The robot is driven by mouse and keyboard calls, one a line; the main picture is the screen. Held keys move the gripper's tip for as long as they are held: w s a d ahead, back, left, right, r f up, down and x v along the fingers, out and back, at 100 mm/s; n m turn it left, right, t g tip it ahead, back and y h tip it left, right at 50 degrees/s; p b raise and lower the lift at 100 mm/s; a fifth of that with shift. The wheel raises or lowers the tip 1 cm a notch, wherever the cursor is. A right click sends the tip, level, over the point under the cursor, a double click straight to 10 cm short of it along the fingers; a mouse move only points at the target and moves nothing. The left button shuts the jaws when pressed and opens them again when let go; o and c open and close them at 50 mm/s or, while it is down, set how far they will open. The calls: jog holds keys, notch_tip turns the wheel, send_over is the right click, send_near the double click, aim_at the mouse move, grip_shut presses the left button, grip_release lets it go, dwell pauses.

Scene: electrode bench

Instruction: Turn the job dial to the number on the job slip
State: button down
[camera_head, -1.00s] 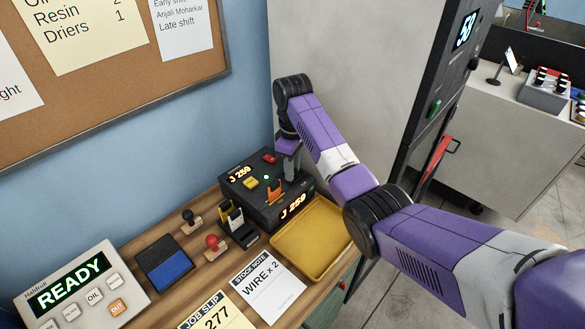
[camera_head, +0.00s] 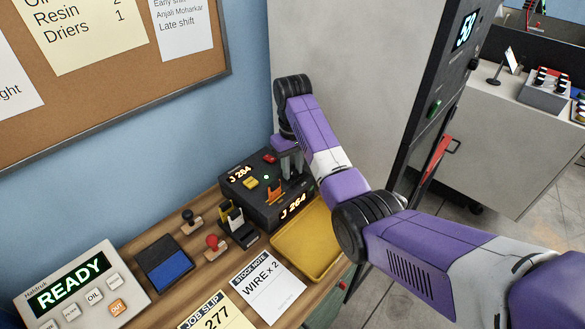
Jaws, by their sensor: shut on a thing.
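The job slip (camera_head: 212,314) lies at the front of the bench and reads 277; its lower edge is cut off. The black job unit (camera_head: 257,208) stands at the back right of the bench. Its front display (camera_head: 293,207) and top display (camera_head: 240,174) both read J 264. My gripper (camera_head: 291,166) points down at the right part of the unit's top. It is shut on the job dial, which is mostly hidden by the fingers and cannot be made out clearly.
A yellow tray (camera_head: 290,254) sits in front of the unit. A stock note (camera_head: 268,287) reads WIRE x 2. Stamps (camera_head: 212,243), a blue ink pad (camera_head: 167,262) and a panel reading READY (camera_head: 80,284) stand to the left. A tall grey cabinet (camera_head: 360,70) stands behind my arm.

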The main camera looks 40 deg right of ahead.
dwell(0.3)
jog(key=c, duration=1.1)
grip_release()
jog(key=shift+r, duration=0.15)
